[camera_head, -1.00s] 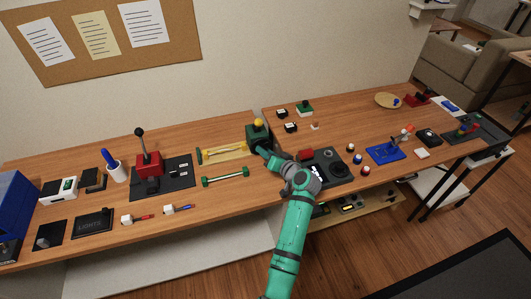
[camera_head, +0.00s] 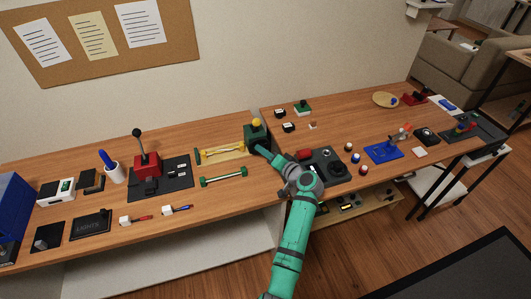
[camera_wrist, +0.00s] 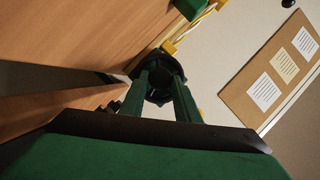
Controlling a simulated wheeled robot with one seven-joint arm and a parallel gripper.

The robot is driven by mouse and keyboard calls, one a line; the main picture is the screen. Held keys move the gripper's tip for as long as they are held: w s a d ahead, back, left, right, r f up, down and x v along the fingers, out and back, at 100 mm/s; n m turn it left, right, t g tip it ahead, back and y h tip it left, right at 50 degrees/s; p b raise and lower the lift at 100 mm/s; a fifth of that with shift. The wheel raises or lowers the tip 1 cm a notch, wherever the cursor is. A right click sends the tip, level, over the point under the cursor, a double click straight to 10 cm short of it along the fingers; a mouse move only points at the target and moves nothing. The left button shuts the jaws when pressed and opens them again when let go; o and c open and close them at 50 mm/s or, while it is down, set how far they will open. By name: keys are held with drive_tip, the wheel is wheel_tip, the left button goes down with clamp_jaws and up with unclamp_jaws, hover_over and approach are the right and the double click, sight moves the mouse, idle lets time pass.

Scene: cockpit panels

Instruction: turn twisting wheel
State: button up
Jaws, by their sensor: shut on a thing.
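My gripper (camera_head: 264,151) reaches the front of this box. In the wrist view, a dark round wheel (camera_wrist: 171,66) lies between the two green fingers of my gripper (camera_wrist: 161,87). The fingers are shut on the wheel, one on each side. In the head view the wheel is hidden by my gripper and arm.
A yellow-framed panel (camera_head: 221,152) and a green-ended bar (camera_head: 223,177) lie left of the box. A dark panel with a red part (camera_head: 330,165) lies close to the right of my arm. A corkboard (camera_head: 100,36) hangs on the wall behind.

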drive_tip(key=o, duration=1)
drive_tip(key=shift+o, duration=0.2)
drive_tip(key=v, duration=0.9)
drive_tip(key=shift+s+d, duration=0.1)
drive_tip(key=shift+s, duration=0.05)
drive_tip(key=shift+v, duration=0.75)
